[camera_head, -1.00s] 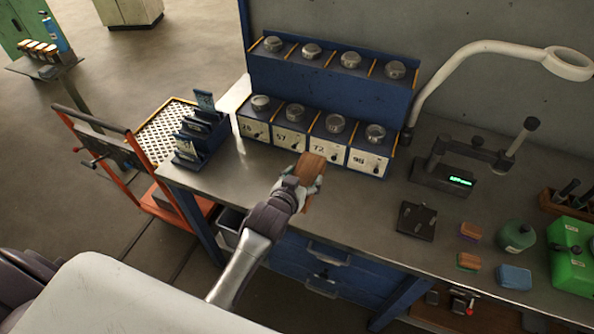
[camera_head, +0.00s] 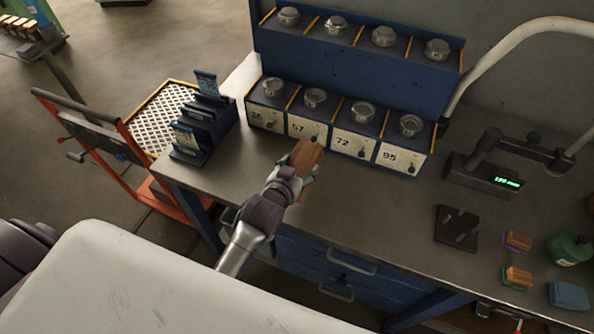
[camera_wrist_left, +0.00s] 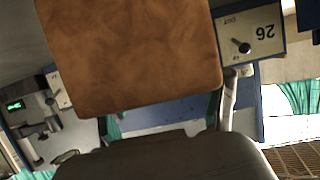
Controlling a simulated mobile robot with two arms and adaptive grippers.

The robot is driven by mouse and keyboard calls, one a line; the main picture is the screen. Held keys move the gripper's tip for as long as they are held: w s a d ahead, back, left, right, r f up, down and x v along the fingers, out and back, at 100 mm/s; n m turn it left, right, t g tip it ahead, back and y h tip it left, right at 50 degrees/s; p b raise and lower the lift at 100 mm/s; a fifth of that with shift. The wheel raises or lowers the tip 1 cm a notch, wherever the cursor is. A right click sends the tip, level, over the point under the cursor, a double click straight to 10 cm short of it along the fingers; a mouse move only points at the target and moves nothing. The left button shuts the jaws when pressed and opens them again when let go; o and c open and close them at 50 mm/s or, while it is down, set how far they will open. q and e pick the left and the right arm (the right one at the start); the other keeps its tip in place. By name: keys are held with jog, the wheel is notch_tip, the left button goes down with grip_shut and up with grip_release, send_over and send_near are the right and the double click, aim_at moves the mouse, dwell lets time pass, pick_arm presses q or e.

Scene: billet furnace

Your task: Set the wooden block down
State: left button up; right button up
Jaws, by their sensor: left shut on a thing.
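The wooden block (camera_head: 306,156) is brown and held in my left gripper (camera_head: 300,176), over the front part of the steel workbench (camera_head: 236,184). In the left wrist view the block (camera_wrist_left: 135,50) fills the upper middle, and the fingers show at its sides. The gripper is shut on it. The block is in front of the drawers labelled 57 and 72. I cannot tell from these views whether its underside touches the bench. My right gripper is not in view.
A blue rack (camera_head: 345,95) with numbered drawers and round metal pieces stands behind the block. A dark card holder (camera_head: 203,128) stands left. A black plate (camera_head: 457,228), a digital gauge (camera_head: 485,178) and small brushes (camera_head: 517,240) lie right. Bench between is clear.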

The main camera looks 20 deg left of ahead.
pick_arm(q)
jog(key=f, duration=0.1)
jog(key=b, duration=0.1)
jog(key=f+b, duration=0.1)
jog(key=shift+d+f, duration=0.25)
jog(key=shift+f, duration=0.1)
jog(key=shift+w+a+f, duration=0.1)
jog(key=shift+w+f, duration=0.05)
jog(key=shift+a, duration=0.15)
jog(key=o, duration=1.2)
jog(key=shift+o, duration=1.3)
jog(key=shift+f, duration=0.1)
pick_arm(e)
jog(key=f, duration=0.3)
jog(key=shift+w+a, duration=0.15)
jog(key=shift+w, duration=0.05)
